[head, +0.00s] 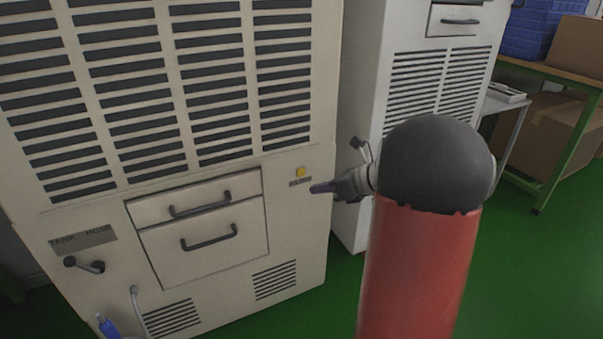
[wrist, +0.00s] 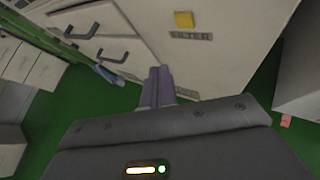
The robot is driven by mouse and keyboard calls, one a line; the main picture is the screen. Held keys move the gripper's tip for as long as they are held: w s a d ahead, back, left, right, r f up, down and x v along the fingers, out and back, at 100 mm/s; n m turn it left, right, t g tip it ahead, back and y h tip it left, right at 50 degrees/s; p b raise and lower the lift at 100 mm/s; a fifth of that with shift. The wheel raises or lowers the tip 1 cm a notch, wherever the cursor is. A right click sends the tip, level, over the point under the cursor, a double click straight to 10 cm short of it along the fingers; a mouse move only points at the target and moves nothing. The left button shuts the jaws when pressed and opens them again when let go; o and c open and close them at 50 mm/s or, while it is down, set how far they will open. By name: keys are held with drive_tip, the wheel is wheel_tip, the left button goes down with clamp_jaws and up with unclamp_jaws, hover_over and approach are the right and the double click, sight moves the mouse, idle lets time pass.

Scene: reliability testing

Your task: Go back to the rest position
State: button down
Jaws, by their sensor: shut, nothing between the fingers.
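My gripper (head: 322,187) is shut and empty, its fingers held together. In the head view it points left toward the beige cabinet (head: 327,150), just below and right of a yellow square button (head: 300,171) on the cabinet front. In the wrist view my gripper (wrist: 157,84) shows as two purple-grey fingers side by side. The yellow button (wrist: 184,20) is above and right of them there, over a label reading "FILTER". The fingertips appear apart from the button. My red and dark grey arm hides part of the scene behind it in the head view.
The cabinet has two drawers with dark handles (head: 209,237) and a lever (head: 85,265). A blue-ended hose (head: 107,326) is at lower left. A second white cabinet (head: 365,100) stands to the right. A green-framed table (head: 560,160) with boxes is farther right. Green floor is open at lower right.

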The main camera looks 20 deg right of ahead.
drive_tip(key=s+a+r+n+g+h, duration=0.25)
drive_tip(key=s+a+n+g, duration=0.25)
drive_tip(key=s+a+n, duration=0.85)
drive_tip(key=s+a+n+h, duration=0.1)
drive_tip(key=s+n+h, duration=0.1)
drive_tip(key=s+n, duration=0.3)
drive_tip(key=s+a+n+t+h, duration=0.1)
drive_tip(key=s+n, duration=0.5)
drive_tip(key=n, duration=0.6)
drive_tip(key=shift+a+r+h, duration=0.2)
drive_tip(key=shift+a+h, duration=0.35)
drive_tip(key=shift+h, duration=0.7)
